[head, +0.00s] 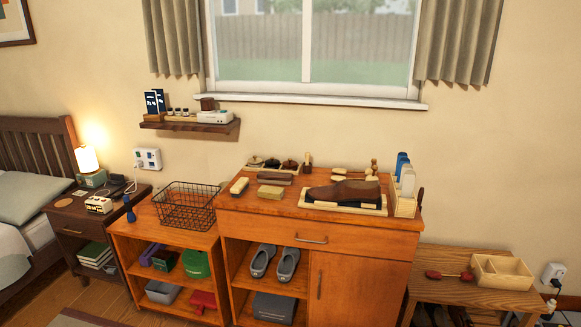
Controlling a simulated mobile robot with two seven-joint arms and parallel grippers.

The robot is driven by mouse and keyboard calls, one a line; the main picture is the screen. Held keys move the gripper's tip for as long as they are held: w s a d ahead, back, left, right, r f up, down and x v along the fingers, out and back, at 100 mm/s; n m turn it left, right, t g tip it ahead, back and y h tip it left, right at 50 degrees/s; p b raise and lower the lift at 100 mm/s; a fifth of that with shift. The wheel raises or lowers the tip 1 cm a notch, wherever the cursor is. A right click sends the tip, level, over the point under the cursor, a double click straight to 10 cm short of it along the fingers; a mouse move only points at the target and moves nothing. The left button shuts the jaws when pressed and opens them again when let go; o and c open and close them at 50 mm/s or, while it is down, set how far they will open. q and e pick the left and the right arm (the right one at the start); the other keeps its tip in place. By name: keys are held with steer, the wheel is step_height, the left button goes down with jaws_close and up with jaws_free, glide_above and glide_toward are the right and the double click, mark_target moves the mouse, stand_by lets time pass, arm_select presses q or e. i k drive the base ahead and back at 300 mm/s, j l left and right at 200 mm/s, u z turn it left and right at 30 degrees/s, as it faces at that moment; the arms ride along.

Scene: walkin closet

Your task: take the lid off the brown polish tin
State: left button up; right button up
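Three small round tins with knobbed lids stand in a row in a shallow tray (266,169) at the back left of the orange-brown wooden cabinet top. The right-hand tin (289,165) looks dark brown, the left-hand tin (255,161) looks olive or grey, and the middle tin (272,163) looks dark. They are too small to tell for sure which is the brown polish tin. The lids seem to be on. Neither of my grippers shows in the head view.
Brushes and a yellowish block (271,192) lie in front of the tins. A brown shoe (344,191) rests on a mat to the right. Bottles stand in a wooden holder (405,206) at the right edge. A wire basket (187,205) stands on the lower left shelf unit.

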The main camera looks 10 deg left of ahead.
mark_target(289, 163)
steer(key=i+j+z, duration=0.4)
steer(key=i+j, duration=0.2)
steer(key=j, duration=0.15)
steer(key=i+j+z, duration=0.15)
steer(key=j, duration=0.25)
steer(key=i+j+z, duration=0.2)
steer(key=i+j, duration=0.15)
steer(key=j, duration=0.15)
